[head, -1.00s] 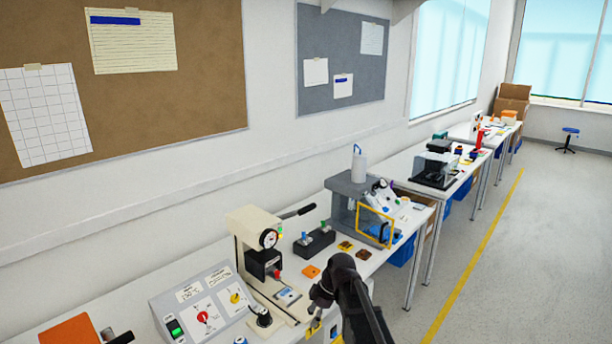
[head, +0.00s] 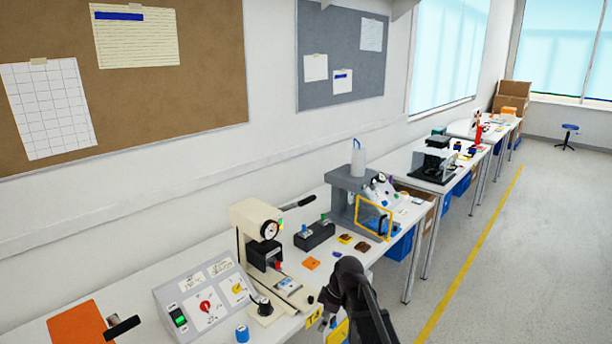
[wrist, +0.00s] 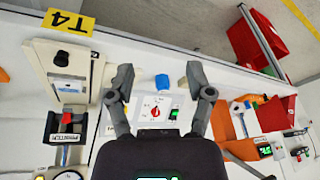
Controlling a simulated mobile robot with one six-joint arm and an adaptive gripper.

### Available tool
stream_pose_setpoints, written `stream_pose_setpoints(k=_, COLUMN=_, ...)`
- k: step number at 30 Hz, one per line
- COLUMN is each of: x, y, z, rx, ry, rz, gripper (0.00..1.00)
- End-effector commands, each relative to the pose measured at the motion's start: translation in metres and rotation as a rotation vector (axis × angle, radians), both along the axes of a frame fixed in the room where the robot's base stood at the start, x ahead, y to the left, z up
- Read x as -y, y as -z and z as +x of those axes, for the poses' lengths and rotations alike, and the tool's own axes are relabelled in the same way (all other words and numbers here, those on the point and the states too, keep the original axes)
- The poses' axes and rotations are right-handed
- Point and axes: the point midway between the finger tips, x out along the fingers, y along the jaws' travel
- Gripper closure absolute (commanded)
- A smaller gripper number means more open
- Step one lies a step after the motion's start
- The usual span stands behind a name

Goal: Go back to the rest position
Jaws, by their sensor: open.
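The sloped grey control panel (head: 165,297) stands on the bench at the lower left in the head view. It carries a red rotary knob (head: 205,306), a yellow knob (head: 238,288) and a green-lit switch (head: 180,319). In the wrist view the red knob (wrist: 156,111) and green switch (wrist: 174,114) show between my fingers. My gripper (wrist: 158,78) is open, with its two dark fingers apart and nothing held. In the head view my dark arm shows at the bottom middle; the fingertips cannot be made out there.
A blue cap-like piece (head: 242,334) is in front of the panel. A cream press (head: 255,222) with a gauge stands to its right. An orange plate (head: 78,326) is at the lower left. In the wrist view a red bin (wrist: 254,38) is beyond the bench edge. The aisle floor (head: 535,240) is clear.

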Motion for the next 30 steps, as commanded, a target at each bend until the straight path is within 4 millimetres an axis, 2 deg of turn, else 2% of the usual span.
stream_pose_setpoints(k=5, x=0.019, y=0.007, z=-0.020, rx=-0.048, ry=0.170, rz=-0.046, gripper=0.33)
stream_pose_setpoints(k=21, x=0.092, y=0.030, z=-0.095, rx=-0.188, ry=0.970, rz=-0.225, gripper=0.33)
stream_pose_setpoints(k=30, x=0.116, y=0.035, z=-0.122, rx=-0.207, ry=1.274, rz=-0.275, gripper=0.33)
